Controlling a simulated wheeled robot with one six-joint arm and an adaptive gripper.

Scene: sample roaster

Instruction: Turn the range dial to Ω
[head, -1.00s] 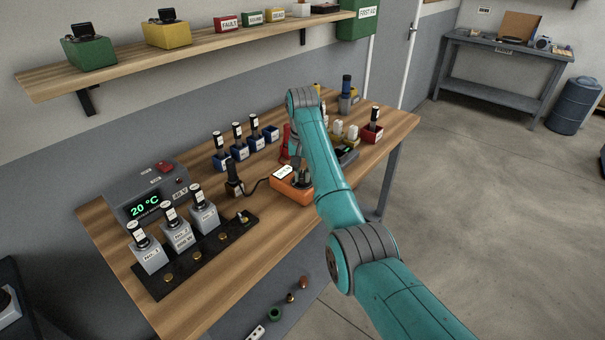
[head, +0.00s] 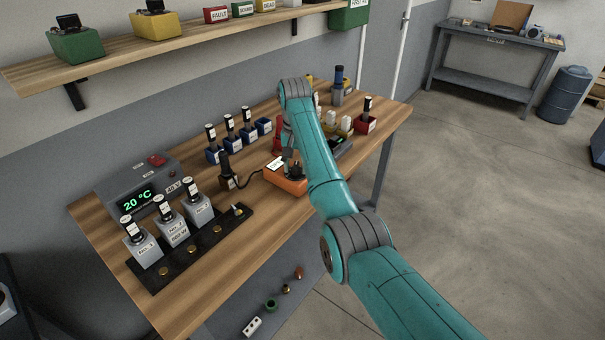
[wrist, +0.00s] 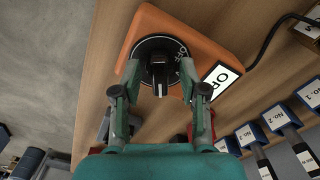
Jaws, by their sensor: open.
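The orange meter (head: 285,181) lies on the wooden bench, partly hidden by my arm in the head view. In the wrist view the meter (wrist: 206,48) shows its black range dial (wrist: 158,48) with a raised knob (wrist: 160,75) and white marks around it.
A grey box with a 20 °C display (head: 138,199) and several grey labelled blocks on a black rail (head: 190,250) stand at the left. Blue holders (head: 230,150) are behind the meter. A black cable (wrist: 272,35) runs from the meter. A red holder (head: 365,123) is at the right.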

